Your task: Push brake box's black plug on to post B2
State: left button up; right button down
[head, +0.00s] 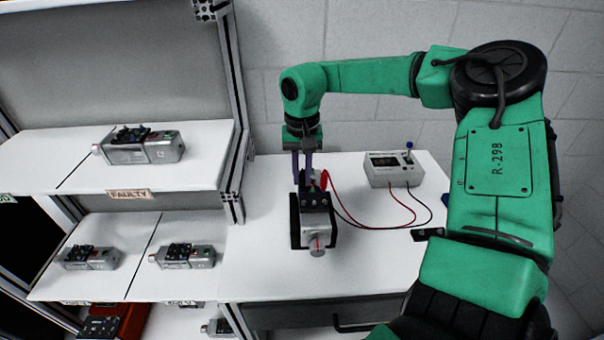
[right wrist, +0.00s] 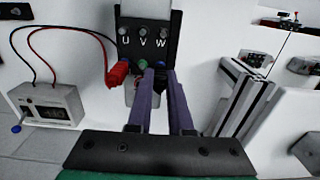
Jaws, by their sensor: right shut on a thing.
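The servo motor (head: 317,233) lies in a black cradle on the white bench, its terminal block (right wrist: 148,38) marked U, V, W. The red plug (head: 324,180) is at the block's left side in the right wrist view (right wrist: 118,74). The brake box (head: 392,168), with a small display, stands on the bench; its red and black leads run to the servo. My right gripper (head: 302,180) points down at the block, fingers shut near the green and blue posts (right wrist: 160,74). My left gripper is out of view.
Shelving (head: 232,205) with a metal upright stands left of the bench. Similar servos lie on its shelves, one (head: 143,147) above a FAULTY label (head: 130,194).

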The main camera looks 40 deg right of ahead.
jog(key=shift+f, duration=0.15)
jog(key=c, duration=0.8)
grip_release()
jog(key=shift+o, duration=0.2)
notch_tip(320, 180, up, 7)
jog(key=p, duration=0.4)
jog(key=shift+p, duration=0.4)
